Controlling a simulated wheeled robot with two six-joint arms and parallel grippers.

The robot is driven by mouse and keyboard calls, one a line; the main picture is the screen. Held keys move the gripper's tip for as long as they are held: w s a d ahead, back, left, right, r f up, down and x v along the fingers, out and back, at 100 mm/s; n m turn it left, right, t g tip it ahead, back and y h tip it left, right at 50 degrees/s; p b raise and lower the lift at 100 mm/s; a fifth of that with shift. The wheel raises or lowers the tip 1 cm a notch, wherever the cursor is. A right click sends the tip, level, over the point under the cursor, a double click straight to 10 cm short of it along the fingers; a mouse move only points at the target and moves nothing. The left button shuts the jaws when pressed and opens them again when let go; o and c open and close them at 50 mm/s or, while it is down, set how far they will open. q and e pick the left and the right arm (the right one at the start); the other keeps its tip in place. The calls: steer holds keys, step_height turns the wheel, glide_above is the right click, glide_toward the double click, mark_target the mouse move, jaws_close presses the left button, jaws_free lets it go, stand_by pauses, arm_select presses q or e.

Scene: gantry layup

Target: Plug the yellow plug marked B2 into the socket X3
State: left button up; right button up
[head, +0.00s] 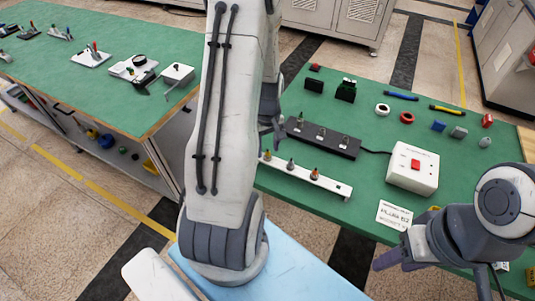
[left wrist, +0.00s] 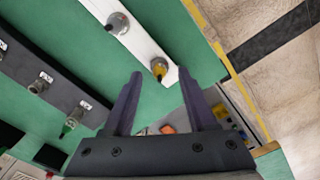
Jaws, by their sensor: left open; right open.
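The yellow plug (head: 267,155) stands at the left end of a white rack (head: 338,188). In the left wrist view the yellow plug (left wrist: 159,68) shows between and just beyond the open, empty fingers of my left gripper (left wrist: 161,85). I cannot read its marking. In the head view the left gripper (head: 272,132) is partly hidden behind my arm. A black socket strip (head: 333,140) lies behind the rack with several sockets; its labels (left wrist: 46,77) are too small to read surely. My right gripper (head: 395,247) is open and empty at the lower right, beside a card.
Two other plugs (head: 290,163) (head: 314,174) stand on the rack. A white box with a red button (head: 413,170) is to the right. The card (head: 394,215) reads PLUG B2, SOCKET X3. Rings, markers and small blocks lie at the back. Another green table (head: 105,93) is left.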

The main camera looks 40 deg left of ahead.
arm_select(q)
steer(key=shift+f, duration=0.9)
jaws_close()
steer(key=shift+r, duration=0.15)
